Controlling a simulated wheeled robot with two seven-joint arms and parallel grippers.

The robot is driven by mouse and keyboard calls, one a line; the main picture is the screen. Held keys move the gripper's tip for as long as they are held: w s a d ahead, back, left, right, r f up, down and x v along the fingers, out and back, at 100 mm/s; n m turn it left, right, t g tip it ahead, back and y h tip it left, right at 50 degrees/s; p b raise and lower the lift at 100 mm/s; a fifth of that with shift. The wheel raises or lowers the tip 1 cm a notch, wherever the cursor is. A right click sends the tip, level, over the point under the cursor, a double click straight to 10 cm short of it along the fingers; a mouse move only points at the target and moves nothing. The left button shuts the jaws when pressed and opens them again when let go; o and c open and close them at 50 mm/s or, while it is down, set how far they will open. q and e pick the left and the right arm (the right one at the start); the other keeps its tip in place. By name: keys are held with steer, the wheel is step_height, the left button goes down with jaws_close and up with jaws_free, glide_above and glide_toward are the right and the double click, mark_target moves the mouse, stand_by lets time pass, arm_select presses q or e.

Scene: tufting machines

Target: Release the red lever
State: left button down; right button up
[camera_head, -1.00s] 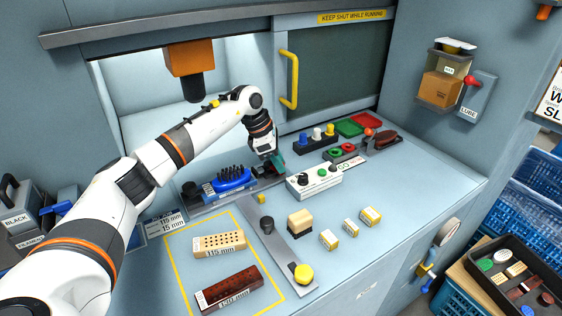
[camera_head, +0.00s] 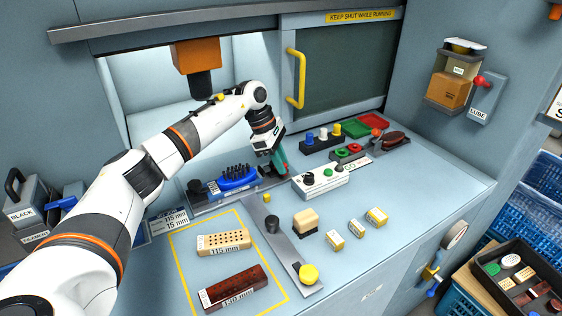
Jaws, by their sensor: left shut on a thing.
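My left gripper (camera_head: 279,162) is at the right end of the grey clamping fixture (camera_head: 205,205) on the bench. Its jaws are shut on a slim upright lever, mostly hidden by the teal fingertips; I take it as the red lever, but its colour hardly shows. A blue brush block (camera_head: 236,183) with dark bristles sits in the fixture, just left of the gripper. My right gripper is not in view.
A white button box (camera_head: 320,182) stands close right of the gripper. An orange-topped tool head (camera_head: 197,55) hangs above the fixture. Wooden blocks (camera_head: 224,243) lie in front. A red knob (camera_head: 479,80) is on the lube unit at right.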

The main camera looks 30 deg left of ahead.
arm_select(q)
steer(key=c, duration=1.3)
jaws_free()
steer(key=v, duration=1.2)
steer(key=shift+b, duration=0.4)
steer(key=shift+s+f, duration=0.1)
